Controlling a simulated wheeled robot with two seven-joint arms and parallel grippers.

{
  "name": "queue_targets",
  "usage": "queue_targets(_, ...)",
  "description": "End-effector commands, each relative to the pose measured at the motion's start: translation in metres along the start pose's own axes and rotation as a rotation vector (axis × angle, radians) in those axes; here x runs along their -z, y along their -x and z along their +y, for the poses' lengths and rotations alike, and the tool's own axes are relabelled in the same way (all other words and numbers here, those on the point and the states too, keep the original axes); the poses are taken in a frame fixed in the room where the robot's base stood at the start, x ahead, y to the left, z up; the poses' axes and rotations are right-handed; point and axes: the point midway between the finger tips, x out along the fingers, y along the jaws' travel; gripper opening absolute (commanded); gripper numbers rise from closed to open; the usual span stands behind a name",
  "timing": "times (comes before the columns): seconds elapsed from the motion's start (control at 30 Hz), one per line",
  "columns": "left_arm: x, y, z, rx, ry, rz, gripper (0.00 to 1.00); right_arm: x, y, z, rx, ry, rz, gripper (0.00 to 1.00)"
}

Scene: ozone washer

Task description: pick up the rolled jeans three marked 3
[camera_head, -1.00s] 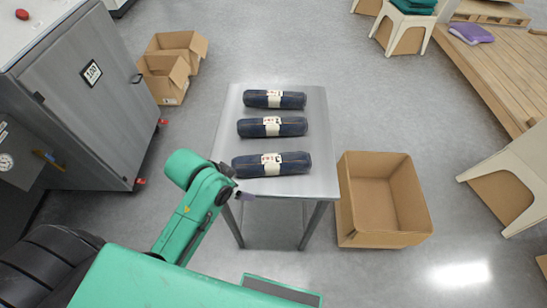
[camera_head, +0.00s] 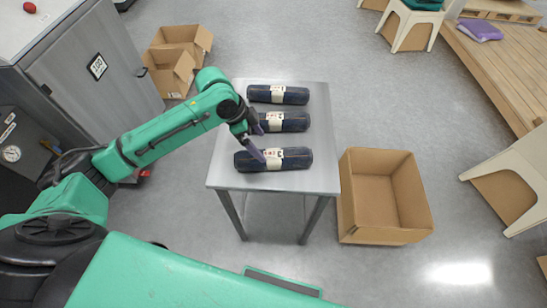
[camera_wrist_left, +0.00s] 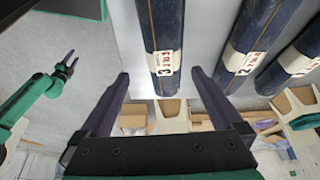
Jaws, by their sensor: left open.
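Three dark blue rolled jeans with pale paper bands lie side by side on a metal table. The front roll (camera_head: 290,158) shows a 3 on its band in the left wrist view (camera_wrist_left: 163,25). The middle roll (camera_head: 293,122) and the back roll (camera_head: 290,95) lie behind it. My left gripper (camera_head: 258,141) is open and empty above the front and middle rolls. In the left wrist view, its fingers (camera_wrist_left: 158,76) appear on either side of the front roll; I see no contact. My right gripper (camera_wrist_left: 69,64) shows in the left wrist view, away from the rolls, fingers apart.
The metal table (camera_head: 318,180) has bare surface around the rolls. An empty cardboard box (camera_head: 385,232) stands on the floor to its right. A grey cabinet (camera_head: 110,70) and open cardboard boxes (camera_head: 168,80) are at the left. A wooden platform (camera_head: 495,75) is at the right.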

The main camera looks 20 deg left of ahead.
Motion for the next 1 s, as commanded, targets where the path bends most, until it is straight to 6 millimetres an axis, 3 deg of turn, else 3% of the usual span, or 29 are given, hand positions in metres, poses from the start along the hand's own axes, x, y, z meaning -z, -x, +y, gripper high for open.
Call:
queue_targets(0.1,0.002,-0.027,0.001,-0.003,0.0,0.001,1.0,0.001,0.008,0.0,0.0,0.0,0.0,0.5)
queue_targets(0.5,0.005,-0.092,-0.004,0.0,0.0,0.001,1.0,0.002,0.025,0.001,-0.001,0.0,0.0,0.5)
queue_targets(0.73,0.004,-0.099,-0.004,0.003,-0.001,0.0,1.0,0.002,0.024,0.001,-0.001,-0.001,0.0,0.5)
queue_targets(0.77,0.004,-0.099,-0.004,0.003,-0.001,0.0,0.96,0.002,0.024,0.001,-0.001,-0.001,0.0,0.5)
queue_targets(1.0,0.004,-0.099,-0.004,0.003,0.0,0.001,0.04,0.002,0.024,0.001,-0.001,-0.001,-0.001,0.5)
